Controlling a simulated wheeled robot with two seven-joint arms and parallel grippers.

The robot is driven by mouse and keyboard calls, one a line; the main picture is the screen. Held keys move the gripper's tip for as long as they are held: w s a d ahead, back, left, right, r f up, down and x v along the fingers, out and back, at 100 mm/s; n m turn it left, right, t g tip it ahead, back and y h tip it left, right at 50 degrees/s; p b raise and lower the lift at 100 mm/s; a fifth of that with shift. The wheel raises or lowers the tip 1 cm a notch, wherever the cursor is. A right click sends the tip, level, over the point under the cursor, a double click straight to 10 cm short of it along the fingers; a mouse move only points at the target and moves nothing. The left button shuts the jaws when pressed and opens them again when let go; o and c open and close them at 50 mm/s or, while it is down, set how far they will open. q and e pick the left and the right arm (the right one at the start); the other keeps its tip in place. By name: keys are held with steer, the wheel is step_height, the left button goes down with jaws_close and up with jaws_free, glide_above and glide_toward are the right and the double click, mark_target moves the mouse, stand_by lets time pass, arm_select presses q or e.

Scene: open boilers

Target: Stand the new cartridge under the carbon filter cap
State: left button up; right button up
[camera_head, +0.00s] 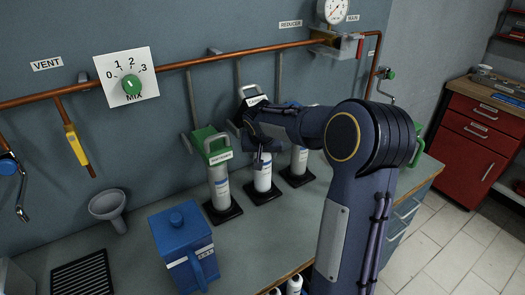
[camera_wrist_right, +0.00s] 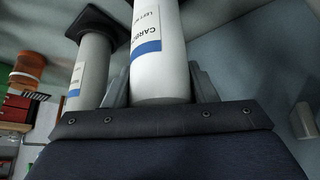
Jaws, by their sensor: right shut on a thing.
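A white cartridge with a blue band (camera_head: 263,178) stands upright over the middle black base (camera_head: 271,194), below the carbon filter cap (camera_head: 254,100). I cannot tell whether it touches the base or the cap; my arm covers part of the gap. My right gripper (camera_head: 262,150) is shut on this cartridge near its upper part. In the right wrist view the cartridge (camera_wrist_right: 158,45), lettered "CARBO…", sits between the two fingers (camera_wrist_right: 158,88). My left gripper is in neither view.
A green-capped filter (camera_head: 219,182) stands close on the left and another white filter (camera_head: 299,162) close on the right. A blue jug (camera_head: 184,245) and a grey funnel (camera_head: 108,206) are on the bench to the left. White bottle-like tops (camera_head: 294,285) show below the front edge.

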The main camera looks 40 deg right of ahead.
steer(key=shift+f, duration=0.1)
steer(key=o, duration=1.6)
steer(key=b+v, duration=0.1)
steer(key=v, duration=1)
steer(key=s+a+f+n+y, duration=0.2)
steer(key=s+a+f, duration=0.1)
steer(key=s+a, duration=0.3)
steer(key=s+a+f+n+y, duration=0.2)
steer(key=s+a+f+y, duration=0.1)
steer(key=s+a, duration=0.4)
steer(key=s+a+f+n+t+y, duration=0.1)
steer(key=s+a+f+n+y, duration=0.1)
steer(key=s+a, duration=0.5)
steer(key=shift+s+a+f+y, duration=0.1)
steer(key=shift+s+f, duration=0.15)
steer(key=shift+s, duration=0.6)
steer(key=shift+s+a+f+y, duration=0.1)
steer(key=shift+s+f, duration=0.2)
steer(key=shift+s, duration=0.6)
steer(key=shift+s+a+f+y, duration=0.1)
steer(key=shift+s+f, duration=0.15)
steer(key=shift+s, duration=0.6)
steer(key=shift+d, duration=0.1)
